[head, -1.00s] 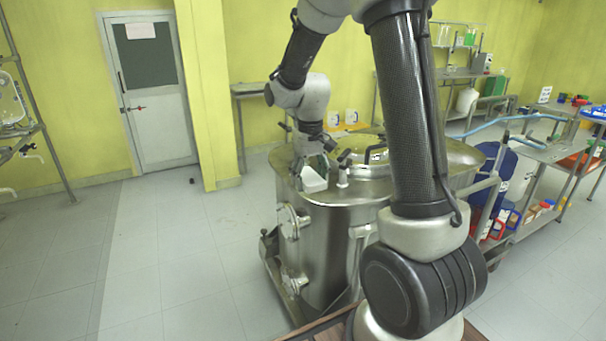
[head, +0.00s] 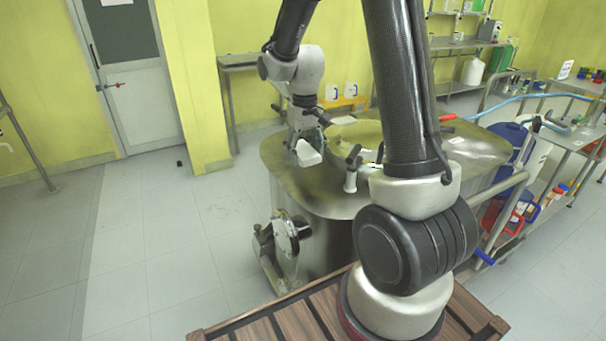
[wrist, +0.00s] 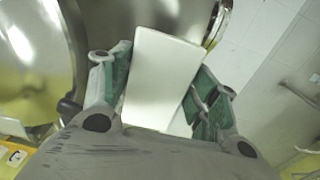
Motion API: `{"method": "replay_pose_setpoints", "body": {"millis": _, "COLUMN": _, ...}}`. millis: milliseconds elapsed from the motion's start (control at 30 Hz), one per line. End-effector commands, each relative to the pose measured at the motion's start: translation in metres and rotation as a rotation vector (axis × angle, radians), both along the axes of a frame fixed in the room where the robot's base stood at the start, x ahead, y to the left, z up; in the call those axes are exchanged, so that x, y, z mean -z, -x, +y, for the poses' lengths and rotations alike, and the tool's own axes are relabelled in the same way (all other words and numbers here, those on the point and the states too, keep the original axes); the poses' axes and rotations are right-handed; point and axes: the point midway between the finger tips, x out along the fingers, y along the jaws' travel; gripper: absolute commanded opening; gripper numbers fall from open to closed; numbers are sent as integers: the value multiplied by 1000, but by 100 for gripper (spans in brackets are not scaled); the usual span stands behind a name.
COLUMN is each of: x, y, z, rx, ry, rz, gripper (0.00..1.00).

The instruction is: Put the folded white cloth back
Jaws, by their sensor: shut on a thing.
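The folded white cloth (wrist: 160,78) is a flat white block between the green-padded fingers of my gripper (wrist: 158,92) in the wrist view. My gripper is shut on it. In the head view the cloth (head: 308,154) shows as a small white shape at my gripper (head: 306,135), over the near left part of the steel vessel's top (head: 290,185). I cannot tell from these views whether the cloth touches the vessel top.
A T-shaped fitting (head: 350,178) stands up from the vessel top close to the right of the cloth. A steel table (head: 240,62) stands by the back wall. A cart with blue containers (head: 510,145) is at right. The floor at left is mostly clear.

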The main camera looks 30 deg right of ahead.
Motion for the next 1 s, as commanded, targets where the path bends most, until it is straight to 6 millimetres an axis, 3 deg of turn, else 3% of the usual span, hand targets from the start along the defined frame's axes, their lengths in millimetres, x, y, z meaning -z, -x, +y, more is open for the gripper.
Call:
{"method": "replay_pose_setpoints", "body": {"millis": 100, "x": 25, "y": 1, "z": 0, "rx": 0, "ry": 0, "rz": 5, "gripper": 38}}
{"method": "replay_pose_setpoints", "body": {"millis": 533, "x": 76, "y": 1, "z": 0, "rx": 0, "ry": 0, "rz": 5, "gripper": 38}}
{"method": "replay_pose_setpoints", "body": {"millis": 900, "x": 82, "y": 0, "z": 0, "rx": 0, "ry": 0, "rz": 1, "gripper": 38}}
{"method": "replay_pose_setpoints", "body": {"millis": 933, "x": 82, "y": 0, "z": 0, "rx": 0, "ry": 0, "rz": 1, "gripper": 64}}
{"method": "replay_pose_setpoints", "body": {"millis": 1000, "x": 82, "y": 0, "z": 0, "rx": 0, "ry": 0, "rz": 1, "gripper": 76}}
